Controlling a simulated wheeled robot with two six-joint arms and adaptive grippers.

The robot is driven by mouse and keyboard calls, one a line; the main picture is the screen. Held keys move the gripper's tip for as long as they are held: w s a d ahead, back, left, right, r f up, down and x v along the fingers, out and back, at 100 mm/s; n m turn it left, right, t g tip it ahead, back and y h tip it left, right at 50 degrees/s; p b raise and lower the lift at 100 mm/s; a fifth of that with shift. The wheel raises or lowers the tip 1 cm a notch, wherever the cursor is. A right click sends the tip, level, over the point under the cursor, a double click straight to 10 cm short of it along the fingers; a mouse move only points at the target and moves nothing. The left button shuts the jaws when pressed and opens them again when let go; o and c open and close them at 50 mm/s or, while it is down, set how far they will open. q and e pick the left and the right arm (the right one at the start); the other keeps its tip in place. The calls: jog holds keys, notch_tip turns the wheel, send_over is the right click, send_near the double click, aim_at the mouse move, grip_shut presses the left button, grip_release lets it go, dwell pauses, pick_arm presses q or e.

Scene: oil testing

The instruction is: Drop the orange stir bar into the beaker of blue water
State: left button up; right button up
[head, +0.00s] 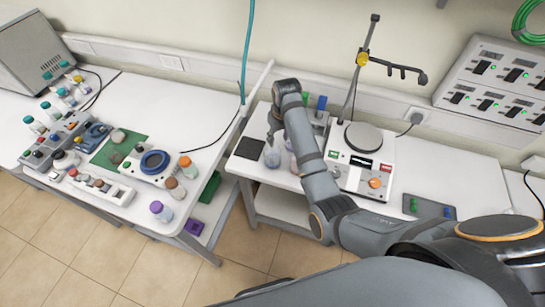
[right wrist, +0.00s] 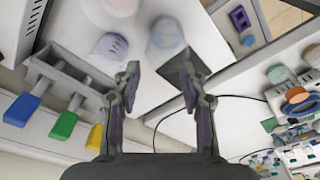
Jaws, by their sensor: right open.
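A beaker with pale blue contents (right wrist: 167,38) shows blurred at the top of the right wrist view; one beaker also shows in the head view (head: 272,156), below my gripper. I cannot make out an orange stir bar in either view. My left gripper is not in view.
A rack (right wrist: 70,75) holds blue, green and yellow handles. A hot-plate stirrer (head: 352,180) with a stand is right of my arm. A dark tray (head: 430,208) holds small green pieces. A black pad (head: 249,148) lies at the left edge. Another bench (head: 165,100) is crowded with bottles.

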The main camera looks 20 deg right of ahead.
notch_tip(320, 180, up, 7)
jog(key=s, duration=0.1)
jog(key=shift+r, duration=0.2)
jog(key=shift+s+d, duration=0.1)
dwell(0.4)
